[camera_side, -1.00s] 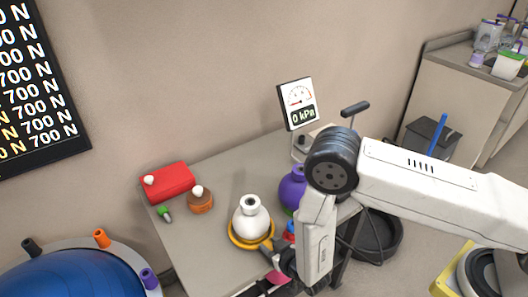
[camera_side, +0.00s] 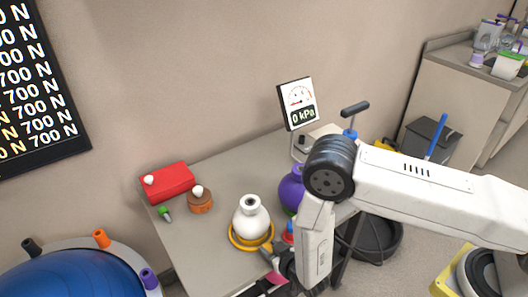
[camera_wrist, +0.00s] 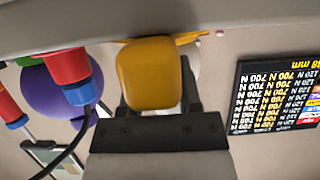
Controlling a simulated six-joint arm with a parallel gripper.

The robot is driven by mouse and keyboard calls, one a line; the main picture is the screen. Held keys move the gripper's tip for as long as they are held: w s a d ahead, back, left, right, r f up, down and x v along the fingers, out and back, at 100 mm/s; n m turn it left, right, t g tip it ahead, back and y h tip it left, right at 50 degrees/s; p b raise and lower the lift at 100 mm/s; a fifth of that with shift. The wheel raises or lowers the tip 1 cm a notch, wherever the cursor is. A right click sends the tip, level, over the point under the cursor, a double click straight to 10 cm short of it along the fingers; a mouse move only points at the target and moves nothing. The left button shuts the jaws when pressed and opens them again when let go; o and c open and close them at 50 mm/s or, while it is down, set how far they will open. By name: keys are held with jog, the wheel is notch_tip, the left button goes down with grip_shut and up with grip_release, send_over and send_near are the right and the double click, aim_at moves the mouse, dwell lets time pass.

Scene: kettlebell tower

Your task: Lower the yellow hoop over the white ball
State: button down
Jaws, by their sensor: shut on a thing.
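The white ball (camera_side: 251,219) is a round white body with a short neck and a dark opening on top. It stands upright on the grey table (camera_side: 208,240). The yellow hoop (camera_side: 236,241) lies around the ball's lower part; I cannot tell whether it touches the table. My gripper (camera_side: 285,262) is at the hoop's near right side, partly hidden by my arm. In the wrist view my gripper (camera_wrist: 158,100) is shut on the hoop's thick yellow grip block (camera_wrist: 150,75). This block hides most of the ball there.
A purple round body (camera_side: 291,188) and a red and blue piece (camera_side: 288,233) stand close right of the ball. A red box (camera_side: 168,182) and a brown pot (camera_side: 200,203) are at the back left. A gauge (camera_side: 298,102) stands behind.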

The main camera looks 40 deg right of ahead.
dwell(0.8)
notch_tip(320, 180, up, 18)
jog(key=shift+r, duration=0.25)
dwell(2.8)
jog(key=shift+d, duration=0.1)
jog(key=d+r, duration=0.4)
jog(key=d, duration=0.4)
jog(key=w+d+r, duration=0.1)
jog(key=d+r, duration=0.4)
jog(key=d, duration=0.3)
jog(key=shift+w+d+r, duration=0.15)
jog(key=shift+w, duration=0.15)
